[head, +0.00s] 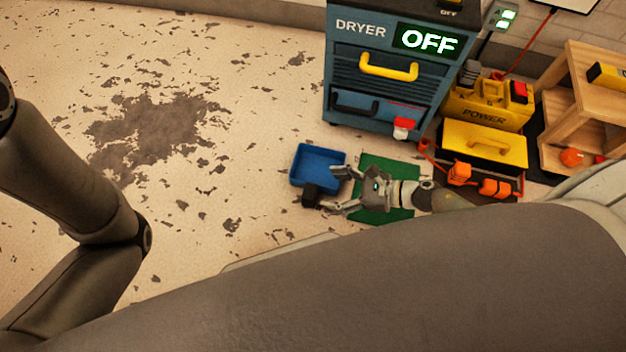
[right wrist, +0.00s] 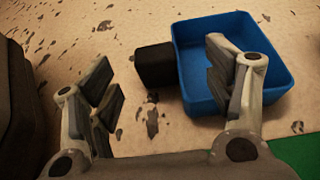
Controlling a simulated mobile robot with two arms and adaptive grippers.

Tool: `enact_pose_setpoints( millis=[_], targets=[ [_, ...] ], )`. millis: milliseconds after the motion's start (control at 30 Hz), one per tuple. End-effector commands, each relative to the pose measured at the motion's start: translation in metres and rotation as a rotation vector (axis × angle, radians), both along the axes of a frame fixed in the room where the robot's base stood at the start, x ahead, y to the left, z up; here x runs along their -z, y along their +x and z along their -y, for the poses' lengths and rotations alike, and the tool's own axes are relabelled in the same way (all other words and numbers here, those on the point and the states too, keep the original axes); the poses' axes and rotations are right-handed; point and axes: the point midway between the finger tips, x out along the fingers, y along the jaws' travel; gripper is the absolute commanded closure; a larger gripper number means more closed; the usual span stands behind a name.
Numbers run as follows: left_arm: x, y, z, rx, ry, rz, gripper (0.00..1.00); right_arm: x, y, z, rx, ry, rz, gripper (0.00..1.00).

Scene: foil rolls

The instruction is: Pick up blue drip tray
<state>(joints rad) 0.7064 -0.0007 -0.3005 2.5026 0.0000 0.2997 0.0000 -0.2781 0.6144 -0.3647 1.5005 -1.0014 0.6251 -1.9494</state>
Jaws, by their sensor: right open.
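The blue drip tray (head: 318,160) lies on the floor left of the green mat, in front of the dryer cabinet. In the right wrist view the tray (right wrist: 283,85) is at the upper right, with a black block-shaped handle (right wrist: 154,66) at its left side. My right gripper (head: 334,189) is open, with the black handle (head: 311,194) near its fingertips. In the right wrist view the handle appears between the spread fingers (right wrist: 160,85), farther out, and the right finger overlaps the tray. Contact cannot be told. My left arm shows at the left, but its gripper is out of view.
The green mat (head: 399,165) lies under my right wrist. The blue dryer cabinet (head: 375,80) reading OFF stands behind. Yellow power unit (head: 485,108), yellow-lidded box (head: 484,145) and wooden shelf (head: 556,110) crowd the right. The floor at left is clear, with dark worn patches.

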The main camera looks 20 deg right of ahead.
Motion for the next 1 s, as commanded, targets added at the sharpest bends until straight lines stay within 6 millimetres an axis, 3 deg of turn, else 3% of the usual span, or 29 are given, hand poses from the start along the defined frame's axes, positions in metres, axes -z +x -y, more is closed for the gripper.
enact_pose_setpoints(
  millis=[600,900,1000],
  targets=[
    [0.039,0.002,0.0,-0.001,0.001,-0.007,1.0,0.031,0.029,-0.055,0.003,0.001,0.0,0.25],
    [0.039,0.002,0.0,-0.001,0.002,-0.007,1.0,0.031,0.031,-0.059,0.003,0.001,-0.003,0.25],
    [0.039,0.003,0.001,-0.001,0.002,-0.007,1.0,0.031,0.031,-0.059,0.003,0.001,-0.003,0.38]
  ],
)
